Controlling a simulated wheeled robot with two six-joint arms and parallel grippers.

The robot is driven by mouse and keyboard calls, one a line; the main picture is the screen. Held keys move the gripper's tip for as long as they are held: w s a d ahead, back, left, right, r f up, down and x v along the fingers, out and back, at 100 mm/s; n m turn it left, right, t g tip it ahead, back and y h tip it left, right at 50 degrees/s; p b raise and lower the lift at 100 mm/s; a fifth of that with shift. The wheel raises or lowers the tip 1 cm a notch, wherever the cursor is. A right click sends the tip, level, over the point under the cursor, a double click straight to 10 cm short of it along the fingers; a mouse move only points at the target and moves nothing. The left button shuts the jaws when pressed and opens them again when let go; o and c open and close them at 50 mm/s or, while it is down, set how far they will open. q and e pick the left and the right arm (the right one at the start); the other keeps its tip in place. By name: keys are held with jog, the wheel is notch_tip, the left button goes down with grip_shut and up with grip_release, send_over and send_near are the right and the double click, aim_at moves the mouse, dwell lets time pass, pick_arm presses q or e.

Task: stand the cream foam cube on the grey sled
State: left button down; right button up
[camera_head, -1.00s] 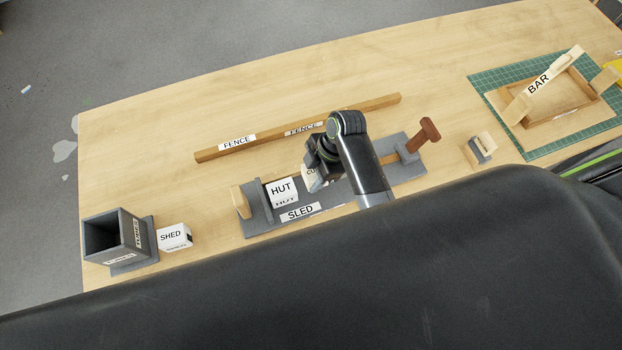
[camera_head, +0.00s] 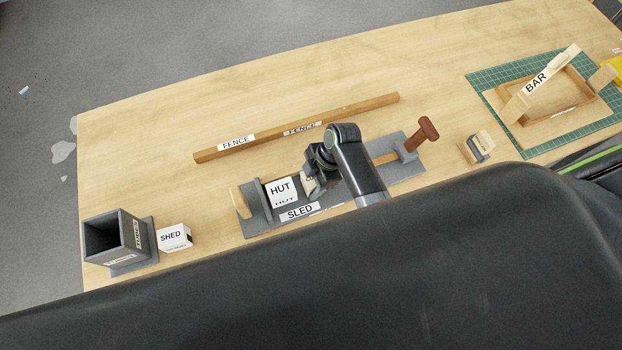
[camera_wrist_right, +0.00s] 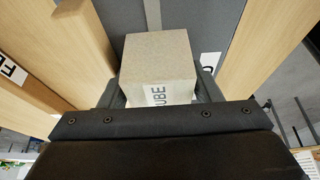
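The cream foam cube (camera_wrist_right: 160,62), with a CUBE label, sits between the fingers of my right gripper (camera_wrist_right: 161,92) in the right wrist view. The fingers lie against its two sides. In the head view the cube (camera_head: 309,183) shows partly from behind my right gripper (camera_head: 320,160), over the grey sled (camera_head: 335,205) and just right of the white HUT block (camera_head: 282,191). I cannot tell whether the cube's underside touches the sled. My left gripper is not in view.
A wooden fence bar (camera_head: 350,112) lies behind the sled. A brown-handled pusher (camera_head: 424,133) is at the sled's right end. The SHED block (camera_head: 174,237) and grey TUBES box (camera_head: 113,240) stand left. A wooden tray (camera_head: 560,100) lies on the green mat (camera_head: 485,78).

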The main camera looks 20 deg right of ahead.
jog(key=shift+r, duration=0.1)
jog(key=b+v, duration=0.1)
jog(key=v, duration=1.1)
dwell(0.4)
